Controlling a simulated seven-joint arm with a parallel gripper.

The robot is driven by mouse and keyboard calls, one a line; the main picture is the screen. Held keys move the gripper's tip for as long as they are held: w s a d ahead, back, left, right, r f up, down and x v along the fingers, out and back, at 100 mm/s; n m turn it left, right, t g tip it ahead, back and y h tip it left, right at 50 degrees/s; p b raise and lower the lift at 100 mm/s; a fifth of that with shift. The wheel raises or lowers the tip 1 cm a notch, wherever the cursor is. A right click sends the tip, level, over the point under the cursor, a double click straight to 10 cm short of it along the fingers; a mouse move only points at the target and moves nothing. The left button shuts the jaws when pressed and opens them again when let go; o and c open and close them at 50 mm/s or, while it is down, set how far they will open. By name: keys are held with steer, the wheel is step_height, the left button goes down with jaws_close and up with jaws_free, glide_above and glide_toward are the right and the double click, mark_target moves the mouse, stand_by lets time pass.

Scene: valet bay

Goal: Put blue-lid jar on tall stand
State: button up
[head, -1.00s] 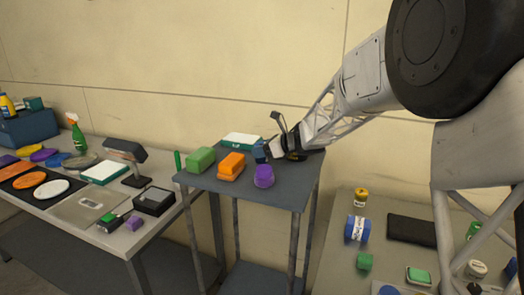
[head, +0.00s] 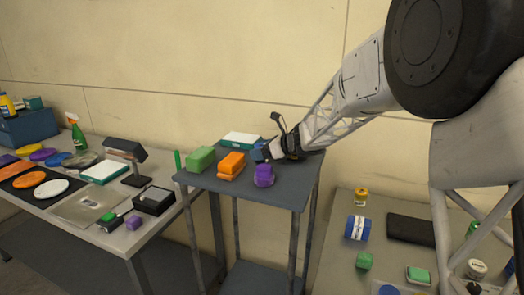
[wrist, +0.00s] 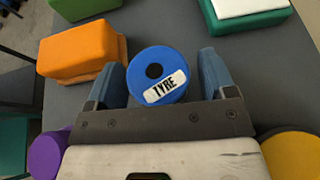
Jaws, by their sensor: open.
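The blue-lid jar (wrist: 172,62) shows in the wrist view as a round blue lid with a dark centre and a white label reading "TYRE". It is between the two blue fingers of my gripper (wrist: 163,80), which is open around it. A narrow gap shows on the right; the left finger is very close to the lid. In the head view my gripper (head: 263,153) is low over the back middle of the tall grey stand (head: 290,194). There the jar is largely hidden or cannot be told from the blue fingers. Whether its base rests on the stand top is not clear.
On the stand are a green block (head: 201,159), an orange block (head: 231,165), a purple item (head: 264,175) and a white-and-green case (head: 241,140). A yellow round item (wrist: 292,153) is close by my gripper. Cluttered tables flank the stand; its front right top is clear.

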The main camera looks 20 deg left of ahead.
steer(key=shift+r, duration=0.15)
steer(key=v, duration=1.2)
steer(key=shift+r, duration=0.1)
stand_by(0.6)
